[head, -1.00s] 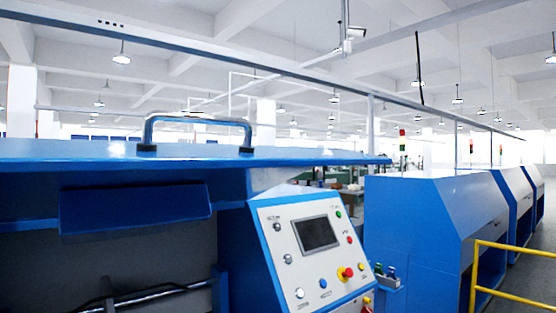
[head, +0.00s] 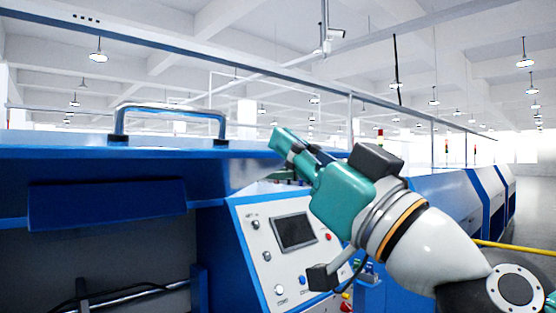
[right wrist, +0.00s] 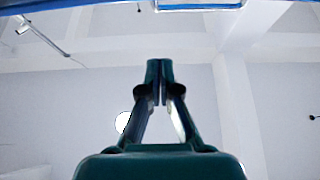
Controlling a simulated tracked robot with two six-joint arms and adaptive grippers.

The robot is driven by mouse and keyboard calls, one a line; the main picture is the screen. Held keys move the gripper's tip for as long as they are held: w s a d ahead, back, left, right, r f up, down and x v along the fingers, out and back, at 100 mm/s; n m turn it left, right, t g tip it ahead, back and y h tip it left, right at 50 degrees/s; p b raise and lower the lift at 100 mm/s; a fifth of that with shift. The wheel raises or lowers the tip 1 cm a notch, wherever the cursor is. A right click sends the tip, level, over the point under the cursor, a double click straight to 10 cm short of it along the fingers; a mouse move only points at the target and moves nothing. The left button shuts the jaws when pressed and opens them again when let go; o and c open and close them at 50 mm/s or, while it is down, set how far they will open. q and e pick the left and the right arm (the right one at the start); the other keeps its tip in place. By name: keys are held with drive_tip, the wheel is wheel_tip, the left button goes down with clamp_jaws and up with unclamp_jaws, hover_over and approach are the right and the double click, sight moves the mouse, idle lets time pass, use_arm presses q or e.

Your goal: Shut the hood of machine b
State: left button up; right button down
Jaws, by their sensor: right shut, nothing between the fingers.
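The blue hood (head: 60,146) of the machine in front of me is up, seen nearly edge-on, with the dark open bay (head: 110,255) below it. A chrome handle (head: 170,108) stands on top of the hood. No label shows which machine this is. My right gripper (head: 278,138) is shut and empty, near the right end of the hood and right of the handle; I cannot tell whether it touches the hood. Its closed fingertips also show in the right wrist view (right wrist: 160,68), below a blue edge at the top. My left gripper is not in view.
A sloped control panel (head: 285,240) with a screen and buttons stands behind and below my right arm. More blue machines (head: 450,195) line up to the right. A yellow rail (head: 515,248) runs at the right, beside open floor.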

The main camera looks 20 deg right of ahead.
sight(245, 147)
drive_tip(key=w+a, duration=0.1)
drive_tip(key=w, duration=0.1)
drive_tip(key=w+a+b, duration=0.1)
drive_tip(key=w, duration=0.2)
drive_tip(key=w+a, duration=0.1)
drive_tip(key=w, duration=0.2)
drive_tip(key=shift+b, duration=0.3)
